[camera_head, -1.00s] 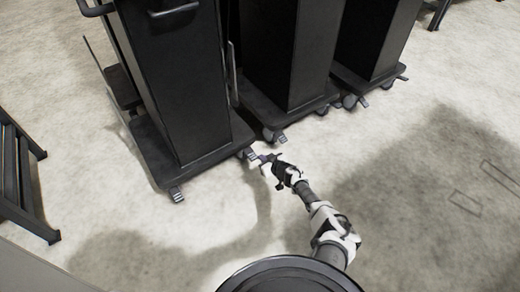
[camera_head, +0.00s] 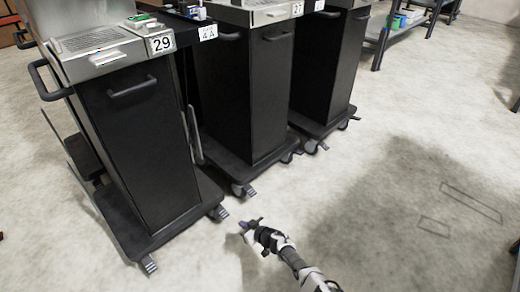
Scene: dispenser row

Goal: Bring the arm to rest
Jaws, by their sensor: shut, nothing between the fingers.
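My gripper (camera_head: 246,226) is in the lower middle of the head view, at the end of my white and black arm (camera_head: 290,258). It is shut and no object shows in it. It appears over the floor in front of the dispenser row, just right of the front caster of the dispenser marked 29 (camera_head: 145,150). I cannot tell its height or whether it touches anything.
A second dispenser (camera_head: 258,95) and a third dispenser (camera_head: 338,70) stand to the right, all on wheeled bases. A grey shelf with bins (camera_head: 405,20) is at the back right. The concrete floor (camera_head: 400,190) is clear at the right.

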